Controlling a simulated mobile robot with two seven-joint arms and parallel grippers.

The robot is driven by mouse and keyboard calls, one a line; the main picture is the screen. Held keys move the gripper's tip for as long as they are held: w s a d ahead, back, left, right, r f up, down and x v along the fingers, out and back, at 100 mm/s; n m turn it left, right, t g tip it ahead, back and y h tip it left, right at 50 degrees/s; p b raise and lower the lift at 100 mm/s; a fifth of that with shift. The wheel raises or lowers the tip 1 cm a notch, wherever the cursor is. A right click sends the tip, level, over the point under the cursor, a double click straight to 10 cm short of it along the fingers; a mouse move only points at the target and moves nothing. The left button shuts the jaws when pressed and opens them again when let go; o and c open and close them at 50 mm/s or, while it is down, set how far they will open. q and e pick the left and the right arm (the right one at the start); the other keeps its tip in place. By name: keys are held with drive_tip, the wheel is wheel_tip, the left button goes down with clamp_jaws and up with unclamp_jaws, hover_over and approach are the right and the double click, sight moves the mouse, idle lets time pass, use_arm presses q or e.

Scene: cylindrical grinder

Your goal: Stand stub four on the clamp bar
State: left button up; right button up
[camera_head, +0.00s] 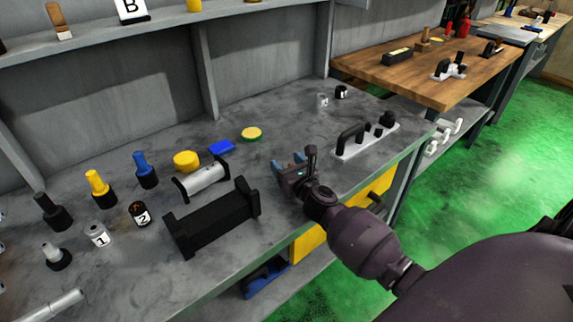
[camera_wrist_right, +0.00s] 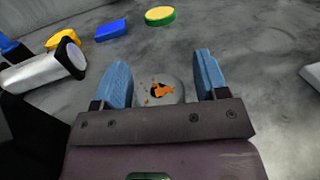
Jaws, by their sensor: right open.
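My right gripper (camera_head: 288,166) is low over the grey bench, its blue fingers open. In the right wrist view, a pale grey round piece (camera_wrist_right: 174,92) with a dark centre and orange patches lies between the open fingers (camera_wrist_right: 163,80); I see no number on it. In the head view the gripper hides it. A white bar (camera_head: 350,152) with a black handle and black knobs, perhaps the clamp bar, lies right of the gripper. A white stub (camera_head: 322,100) and a black stub (camera_head: 341,91) stand at the back; their numbers are too small to read. My left gripper is out of view.
A black cradle (camera_head: 212,220) and a silver cylinder in black end pieces (camera_head: 202,178) sit left of the gripper. Stub 1 (camera_head: 97,235), stub 2 (camera_head: 140,214) and several coloured handled tools stand farther left. A green-yellow disc (camera_head: 251,134) and blue block (camera_head: 221,147) lie behind.

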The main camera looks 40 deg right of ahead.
drive_tip(key=s, duration=0.3)
drive_tip(key=s+p, duration=0.1)
drive_tip(key=shift+s+a, duration=0.25)
drive_tip(key=shift+a, duration=0.15)
drive_tip(key=s, duration=0.4)
drive_tip(key=s+a, duration=0.1)
drive_tip(key=s, duration=0.1)
drive_tip(key=shift+s+f, duration=0.1)
drive_tip(key=shift+f, duration=0.1)
drive_tip(key=shift+o, duration=0.4)
drive_tip(key=shift+s+a, duration=0.1)
drive_tip(key=shift+s, duration=0.55)
